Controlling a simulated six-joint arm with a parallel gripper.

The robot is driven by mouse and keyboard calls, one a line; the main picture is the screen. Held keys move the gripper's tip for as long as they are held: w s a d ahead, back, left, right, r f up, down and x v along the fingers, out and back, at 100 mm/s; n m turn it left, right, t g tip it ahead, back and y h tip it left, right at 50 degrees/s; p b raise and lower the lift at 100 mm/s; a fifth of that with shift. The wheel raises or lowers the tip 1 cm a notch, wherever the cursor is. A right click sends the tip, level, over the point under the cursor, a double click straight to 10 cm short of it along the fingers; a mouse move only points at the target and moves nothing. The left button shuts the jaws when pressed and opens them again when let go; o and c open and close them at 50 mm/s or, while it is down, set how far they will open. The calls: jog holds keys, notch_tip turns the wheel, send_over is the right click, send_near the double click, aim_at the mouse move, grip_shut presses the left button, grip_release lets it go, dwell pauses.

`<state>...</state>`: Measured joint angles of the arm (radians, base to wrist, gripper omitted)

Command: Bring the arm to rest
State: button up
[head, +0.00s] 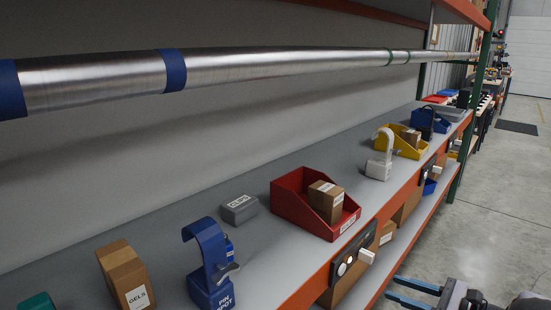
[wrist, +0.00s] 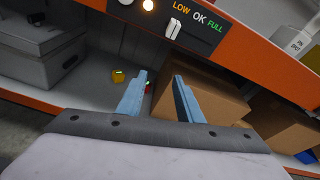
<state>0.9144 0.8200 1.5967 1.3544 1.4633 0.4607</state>
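My gripper (head: 394,288) is at the lower right of the head view, beside the front of the shelving and out over the aisle. Its two light blue fingers are apart and point left towards the shelf. In the wrist view my gripper (wrist: 160,75) is also open, with nothing held between the fingers. Its fingers point at the gap below the orange shelf beam, in front of a cardboard box (wrist: 205,92) on the lower shelf. Most of my arm is outside the head view.
An orange beam (wrist: 230,45) with a LOW/OK/FULL panel (wrist: 185,25) lies just beyond the fingers. The concrete floor (head: 490,225) at right is clear.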

jog(key=s+a+f+n+g+h, duration=0.35)
jog(key=s+f+n+g, duration=0.35)
jog(key=s+f, duration=0.9)
jog(key=s+a+n+g+h, duration=0.5)
jog(key=s+n, duration=0.3)
jog(key=s, duration=0.4)
jog(key=w+a+r+n+h, duration=0.2)
jog(key=w+a+r+n, duration=0.2)
jog(key=a+r+n, duration=0.7)
notch_tip(320, 180, up, 21)
jog(key=m+p, duration=0.1)
jog(key=p, duration=2.2)
jog(key=shift+s+a+f+m+t, duration=0.2)
jog(key=shift+s+a+m+t, duration=0.1)
jog(key=shift+a+t, duration=0.15)
